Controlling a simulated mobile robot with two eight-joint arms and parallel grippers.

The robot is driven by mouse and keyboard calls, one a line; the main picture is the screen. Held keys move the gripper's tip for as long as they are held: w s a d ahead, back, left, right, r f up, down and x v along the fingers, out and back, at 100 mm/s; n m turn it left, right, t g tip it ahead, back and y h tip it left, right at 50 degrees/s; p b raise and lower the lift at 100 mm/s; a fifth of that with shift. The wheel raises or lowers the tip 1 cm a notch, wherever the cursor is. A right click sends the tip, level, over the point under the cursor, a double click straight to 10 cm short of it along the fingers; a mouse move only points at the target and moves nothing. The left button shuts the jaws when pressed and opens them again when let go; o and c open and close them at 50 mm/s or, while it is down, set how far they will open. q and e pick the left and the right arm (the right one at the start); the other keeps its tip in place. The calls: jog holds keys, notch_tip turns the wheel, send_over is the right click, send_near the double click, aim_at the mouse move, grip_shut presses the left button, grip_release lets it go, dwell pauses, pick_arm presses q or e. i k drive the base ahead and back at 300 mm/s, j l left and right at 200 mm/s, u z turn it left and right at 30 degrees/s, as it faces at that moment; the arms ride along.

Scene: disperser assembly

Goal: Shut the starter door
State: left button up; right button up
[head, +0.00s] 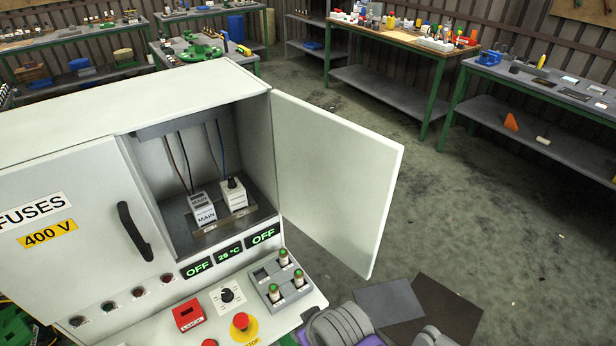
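The starter door (335,180) is the plain white panel hinged on the right side of the white cabinet (110,95). It stands wide open, swung out to the right over the floor. The compartment behind it is exposed, with a block marked MAIN (205,213), a second white block with a black knob (234,194) and several wires. The other door, marked FUSES 400 V (85,200), is closed and has a black handle (135,231). No fingertips of either gripper show. Grey rounded parts at the bottom edge look like parts of my own arms.
Below the compartment, a sloping panel holds displays reading OFF, a red LOCK block (187,316), a red stop button (241,321) and a grey tray (280,278) with green-topped cylinders. Dark mats (388,302) lie on the floor. Workbenches (400,38) stand behind; floor right of the door is clear.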

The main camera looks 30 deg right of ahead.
aim_at(337, 176)
jog(key=l, duration=0.75)
jog(key=l+u, duration=0.15)
jog(key=l, duration=0.85)
jog(key=l+u, duration=0.75)
jog(key=l, duration=0.25)
